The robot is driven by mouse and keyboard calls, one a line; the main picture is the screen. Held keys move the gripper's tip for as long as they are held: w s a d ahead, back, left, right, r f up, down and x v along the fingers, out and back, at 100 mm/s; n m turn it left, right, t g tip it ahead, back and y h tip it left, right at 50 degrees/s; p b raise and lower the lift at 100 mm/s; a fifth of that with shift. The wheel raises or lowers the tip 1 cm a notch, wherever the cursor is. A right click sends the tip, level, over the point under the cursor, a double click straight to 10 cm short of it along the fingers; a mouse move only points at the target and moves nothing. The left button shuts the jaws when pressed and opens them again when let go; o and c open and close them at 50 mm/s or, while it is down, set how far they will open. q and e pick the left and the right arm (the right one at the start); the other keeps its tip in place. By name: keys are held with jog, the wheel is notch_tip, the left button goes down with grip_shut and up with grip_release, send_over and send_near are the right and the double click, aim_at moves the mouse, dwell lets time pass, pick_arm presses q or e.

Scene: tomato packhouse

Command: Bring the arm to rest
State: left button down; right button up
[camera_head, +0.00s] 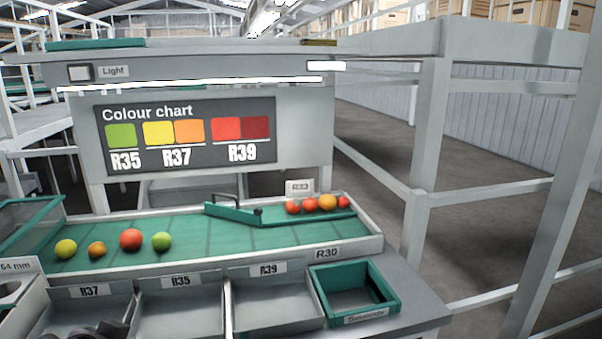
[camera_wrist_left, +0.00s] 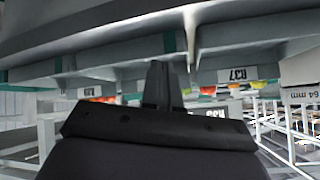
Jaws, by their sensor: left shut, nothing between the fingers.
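My left gripper (camera_wrist_left: 163,85) shows in the left wrist view, with its dark fingers together and nothing between them. Its black body fills the bottom middle of that view. The grey bin fronts appear upside down beyond and above the fingers, with the R37 label (camera_wrist_left: 238,75) to the right. I cannot tell whether the fingers touch anything. In the head view, dark rounded shapes (camera_head: 75,333) show at the bottom left edge by the R37 bin; I cannot tell what they are. My right gripper is in neither view.
Yellow (camera_head: 65,249), orange (camera_head: 97,249), red (camera_head: 131,240) and green (camera_head: 161,241) tomatoes lie on the green sorting bed (camera_head: 215,236). Several more lie behind a green divider (camera_head: 233,213). The R35 bin (camera_head: 180,311), R39 bin (camera_head: 275,303) and green crate (camera_head: 393,302) look empty.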

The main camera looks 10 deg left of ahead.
pick_arm(q)
jog(key=s+d+f+g+h, duration=0.1)
jog(key=s+d+f+g, duration=0.25)
jog(key=s+f, duration=0.5)
jog(key=s+d+f+g+h, duration=0.15)
jog(key=s+d+f, duration=0.35)
jog(key=s, duration=0.7)
jog(key=w+d+f+m+t+h, duration=0.1)
jog(key=w+d+f+t, duration=0.2)
jog(key=w+f+t, duration=0.3)
notch_tip(320, 180, down, 3)
jog(key=shift+w+r+t, duration=0.1)
jog(key=shift+w+t, duration=0.2)
jog(key=shift+w, duration=0.25)
